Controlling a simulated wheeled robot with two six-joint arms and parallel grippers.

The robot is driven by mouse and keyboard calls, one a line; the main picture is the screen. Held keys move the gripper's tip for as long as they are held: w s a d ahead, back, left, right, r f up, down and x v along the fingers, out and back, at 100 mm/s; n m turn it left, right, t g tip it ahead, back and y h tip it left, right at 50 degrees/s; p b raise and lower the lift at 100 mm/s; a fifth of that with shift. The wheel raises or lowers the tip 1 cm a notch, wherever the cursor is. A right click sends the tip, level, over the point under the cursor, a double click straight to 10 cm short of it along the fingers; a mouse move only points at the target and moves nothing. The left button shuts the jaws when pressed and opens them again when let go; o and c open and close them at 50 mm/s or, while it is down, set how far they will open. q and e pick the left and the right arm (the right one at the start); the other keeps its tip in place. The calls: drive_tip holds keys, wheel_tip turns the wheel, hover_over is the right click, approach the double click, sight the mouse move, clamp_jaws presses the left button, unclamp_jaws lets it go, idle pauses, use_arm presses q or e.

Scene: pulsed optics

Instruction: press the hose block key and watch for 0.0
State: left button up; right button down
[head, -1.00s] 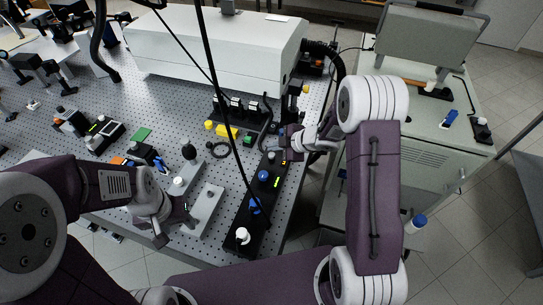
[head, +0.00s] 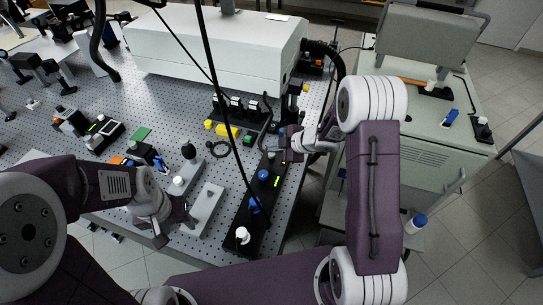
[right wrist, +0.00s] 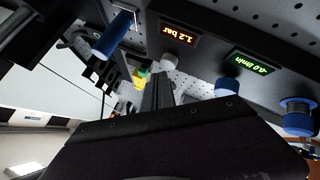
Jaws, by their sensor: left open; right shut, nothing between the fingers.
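The hose block (head: 241,222) is a long black block near the bench's right edge, with blue knobs and a lit green display (head: 277,181). In the right wrist view, the green display (right wrist: 251,64) appears to read 0.0 l/min, and an orange display (right wrist: 179,38) reads 1.2 bar. A pale round key (right wrist: 178,62) sits below the orange display. My right gripper (right wrist: 160,82) is shut and empty, its fingertips right at the key; I cannot tell whether they touch. It also shows in the head view (head: 286,152) at the block's far end. My left gripper (head: 172,227) is open and empty.
Blue knobs (right wrist: 298,117) and a blue-handled lever (right wrist: 110,36) flank the key. A large white housing (head: 205,50) stands behind. A dark cable crosses the head view.

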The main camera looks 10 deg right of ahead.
sight(274, 155)
drive_tip(key=shift+f+b, duration=0.45)
drive_tip(key=shift+f, duration=0.3)
idle(0.8)
drive_tip(key=shift+r+p, duration=1.1)
drive_tip(key=shift+p, duration=0.05)
wheel_tip(274, 155, up, 6)
drive_tip(key=p, duration=0.6)
